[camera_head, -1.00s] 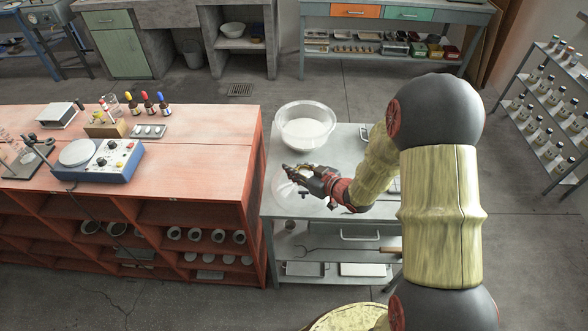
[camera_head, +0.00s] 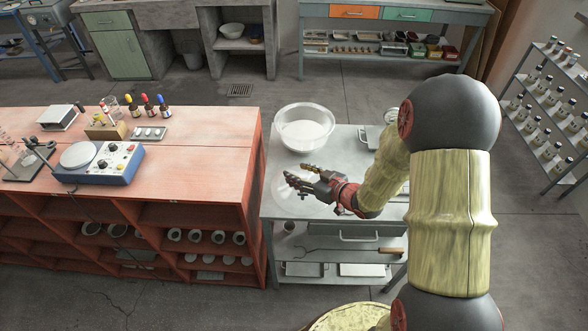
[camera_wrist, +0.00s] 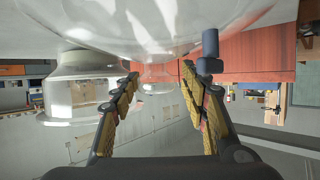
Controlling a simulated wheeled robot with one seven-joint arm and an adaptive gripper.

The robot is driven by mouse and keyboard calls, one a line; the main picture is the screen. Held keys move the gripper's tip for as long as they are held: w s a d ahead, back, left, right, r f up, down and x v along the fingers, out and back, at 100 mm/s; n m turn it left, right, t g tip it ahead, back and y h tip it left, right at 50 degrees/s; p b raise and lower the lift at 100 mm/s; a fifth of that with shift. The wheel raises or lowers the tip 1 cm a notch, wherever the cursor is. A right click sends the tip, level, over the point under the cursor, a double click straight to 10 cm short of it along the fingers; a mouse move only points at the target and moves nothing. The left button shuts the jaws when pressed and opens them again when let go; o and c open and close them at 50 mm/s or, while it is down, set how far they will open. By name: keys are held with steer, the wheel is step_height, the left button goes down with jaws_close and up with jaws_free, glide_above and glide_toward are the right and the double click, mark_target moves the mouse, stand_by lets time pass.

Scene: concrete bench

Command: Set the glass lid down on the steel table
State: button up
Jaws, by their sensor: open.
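The clear glass lid (camera_head: 279,192) lies on the left part of the steel table (camera_head: 340,150). It is hard to make out in the head view, partly hidden by my fingers. In the wrist view, which looks upside down, the lid's broad curved glass (camera_wrist: 150,22) fills the top and its small knob (camera_wrist: 155,78) shows between my fingers. My gripper (camera_head: 297,171) is open just above the lid; in the wrist view its two fingers (camera_wrist: 160,72) stand apart on either side of the knob, with no clear contact.
A round glass bowl (camera_head: 304,127) with white contents stands on the table behind my gripper; it shows at the left of the wrist view (camera_wrist: 85,85). The red workbench (camera_head: 200,150) stands close on the left. A long fork (camera_head: 345,251) lies on a lower level.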

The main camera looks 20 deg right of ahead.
steer(key=p+v, duration=0.2)
steer(key=v, duration=0.6)
steer(key=shift+s+d+r, duration=0.15)
steer(key=shift+s+r, duration=0.05)
steer(key=shift+d+r, duration=0.1)
steer(key=w+d+r+h, duration=0.3)
steer(key=d+r+h, duration=0.2)
steer(key=d+r, duration=0.15)
steer(key=s+r+m+g+h, duration=0.2)
steer(key=s+r+m+h, duration=0.25)
steer(key=r, duration=0.45)
steer(key=s+a+r+g+y, duration=0.1)
steer(key=s+a+r, duration=0.1)
steer(key=s, duration=0.4)
steer(key=s+a+r+g+y, duration=0.1)
steer(key=s+a+r+g, duration=0.1)
steer(key=s+a, duration=0.3)
steer(key=s+a+r+g+y, duration=0.1)
steer(key=s+a+r, duration=0.1)
steer(key=s, duration=0.7)
steer(key=shift+a+r+m, duration=0.25)
steer(key=shift+a+m, duration=0.2)
steer(key=shift+a, duration=0.35)
